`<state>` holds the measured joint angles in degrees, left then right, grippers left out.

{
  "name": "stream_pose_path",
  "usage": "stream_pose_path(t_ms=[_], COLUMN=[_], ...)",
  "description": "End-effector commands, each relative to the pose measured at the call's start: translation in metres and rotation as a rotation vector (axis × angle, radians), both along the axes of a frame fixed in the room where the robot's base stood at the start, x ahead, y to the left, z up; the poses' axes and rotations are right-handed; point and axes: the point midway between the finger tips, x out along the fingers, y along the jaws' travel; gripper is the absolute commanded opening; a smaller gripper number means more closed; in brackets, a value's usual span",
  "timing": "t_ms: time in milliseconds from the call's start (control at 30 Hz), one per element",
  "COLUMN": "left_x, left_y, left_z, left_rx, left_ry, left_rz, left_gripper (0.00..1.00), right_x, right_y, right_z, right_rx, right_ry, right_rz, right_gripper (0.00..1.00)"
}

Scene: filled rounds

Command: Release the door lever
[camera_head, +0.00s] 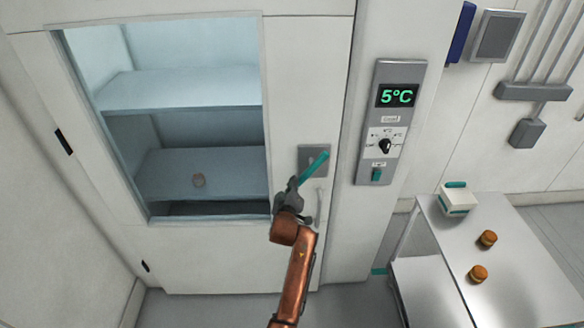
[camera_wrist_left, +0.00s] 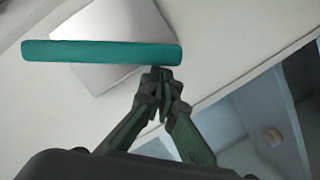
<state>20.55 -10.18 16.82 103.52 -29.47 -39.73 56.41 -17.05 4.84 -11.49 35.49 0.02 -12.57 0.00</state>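The teal door lever (camera_head: 316,166) is a straight bar on a grey square plate (camera_head: 305,153) at the right side of the white door (camera_head: 200,255). It slants up to the right in the head view. In the left wrist view the lever (camera_wrist_left: 95,52) runs across the top left in front of the plate (camera_wrist_left: 125,20). My left gripper (camera_head: 292,186) is at the lever's lower end. In the wrist view its fingertips (camera_wrist_left: 160,75) are together, right at the bar's lower edge near one end; I cannot tell whether they touch it. My right gripper is out of view.
Right of the door is a control panel (camera_head: 374,170) reading 5°C. A metal table (camera_head: 510,265) at lower right holds two brown buns (camera_head: 488,238) and a white-and-teal box (camera_head: 458,203).

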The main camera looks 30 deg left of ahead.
Motion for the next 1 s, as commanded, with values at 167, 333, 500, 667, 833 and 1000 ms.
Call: stream_pose_path(t_ms=[167,333,500,667,833,1000], left_x=[0.001,0.000,-0.001,-0.001,-0.001,-0.001], left_y=[-0.002,-0.001,0.001,0.001,0.001,0.001], left_z=[0.016,0.051,0.081,0.096,0.100,0.100], left_rx=[-0.001,-0.001,0.000,0.000,0.000,0.000], left_ry=[-0.001,-0.005,-0.005,-0.002,-0.002,-0.002], left_rz=[-0.003,-0.001,0.001,0.001,0.002,0.002], left_gripper=[0.00,0.00,0.00,0.00,0.00,0.00], right_x=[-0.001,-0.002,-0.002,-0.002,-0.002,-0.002], right_y=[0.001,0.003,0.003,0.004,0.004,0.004], right_z=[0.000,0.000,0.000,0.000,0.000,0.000], right_rx=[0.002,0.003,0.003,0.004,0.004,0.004], right_ry=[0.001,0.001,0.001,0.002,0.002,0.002], right_rz=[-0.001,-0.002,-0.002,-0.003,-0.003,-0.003], right_gripper=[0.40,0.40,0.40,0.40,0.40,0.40])
